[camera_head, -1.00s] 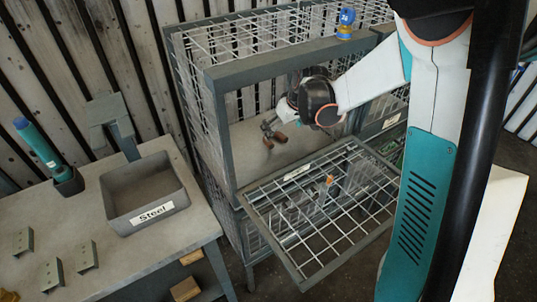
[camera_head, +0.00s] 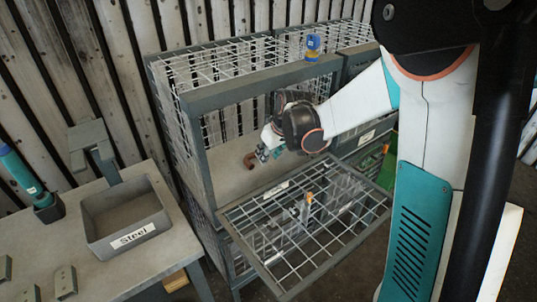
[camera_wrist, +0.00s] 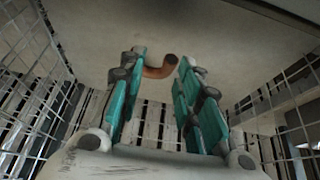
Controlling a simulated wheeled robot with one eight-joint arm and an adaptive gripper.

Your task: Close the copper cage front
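The cage (camera_head: 262,86) is a grey-framed wire mesh box with an open front. Its mesh front panel (camera_head: 262,241) is folded down and outward from the lower edge, with a small label I cannot read. My gripper (camera_head: 267,152) reaches through the opening into the cage, above the folded panel. A copper elbow pipe (camera_head: 250,160) lies on the cage floor by the fingertips. In the wrist view, the teal fingers of my gripper (camera_wrist: 163,72) are spread apart, with the elbow (camera_wrist: 160,69) showing at the gap between their tips. I cannot tell whether it touches either finger.
Another cage adjoins at right. A table with a grey bin (camera_head: 127,216) labelled "Steel", a teal cylinder (camera_head: 20,172) and metal brackets stands at left. An orange-tipped item (camera_head: 307,204) shows through the lowered panel's mesh.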

